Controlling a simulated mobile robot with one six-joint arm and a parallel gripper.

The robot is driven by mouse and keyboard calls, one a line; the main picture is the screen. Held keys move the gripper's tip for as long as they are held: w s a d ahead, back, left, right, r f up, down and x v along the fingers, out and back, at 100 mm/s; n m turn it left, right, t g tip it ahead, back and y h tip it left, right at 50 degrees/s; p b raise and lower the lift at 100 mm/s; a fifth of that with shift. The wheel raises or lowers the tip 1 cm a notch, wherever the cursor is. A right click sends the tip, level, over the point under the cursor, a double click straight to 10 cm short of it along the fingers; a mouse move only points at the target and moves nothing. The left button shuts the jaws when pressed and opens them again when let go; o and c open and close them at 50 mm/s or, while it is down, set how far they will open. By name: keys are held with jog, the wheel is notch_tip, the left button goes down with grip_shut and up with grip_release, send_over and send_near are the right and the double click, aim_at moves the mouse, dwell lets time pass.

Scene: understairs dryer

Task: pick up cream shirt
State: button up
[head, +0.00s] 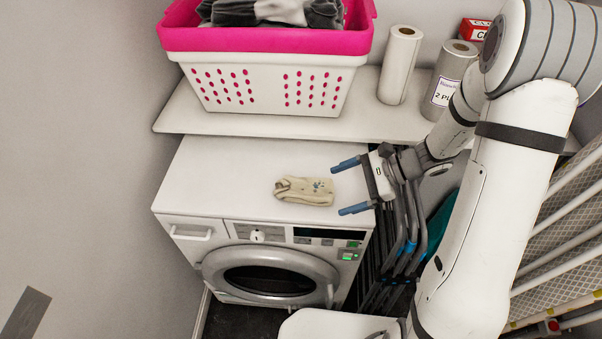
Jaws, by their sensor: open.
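The cream shirt (304,191) lies folded or bunched on top of the white dryer (215,170), right of the middle of its top. The fingertips are just right of the shirt, one toward the back and one toward the front. Nothing is seen between the fingers, and they appear apart from the shirt; their height above the dryer top is hard to tell.
A shelf (200,122) behind the dryer holds a pink-rimmed white basket (265,88) with dark clothes, paper rolls (400,65) and a red box (474,29). Folded racks (400,240) stand right of the dryer. A wall (90,130) is at left. The dryer top's left half is clear.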

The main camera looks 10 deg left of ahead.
aim_at(314, 188)
jog(key=w+f+m, duration=0.1)
jog(key=w+f+m+t+y, duration=0.1)
jog(key=w+f+m, duration=0.1)
jog(key=m, duration=0.1)
jog(key=shift+w+a+f+t+y+p, duration=0.25)
jog(key=shift+w+t+y+p, duration=0.15)
jog(key=shift+a+f, duration=0.2)
jog(key=shift+a, duration=0.05)
jog(key=x, duration=0.2)
jog(key=p+x, duration=0.1)
jog(key=x, duration=0.1)
jog(key=p+x, duration=0.1)
jog(key=x, duration=0.1)
jog(key=shift+s+a+r, duration=0.15)
jog(key=shift+s+a, duration=0.15)
jog(key=shift+a, duration=0.35)
jog(key=c, duration=1.1)
jog(key=shift+c, duration=0.2)
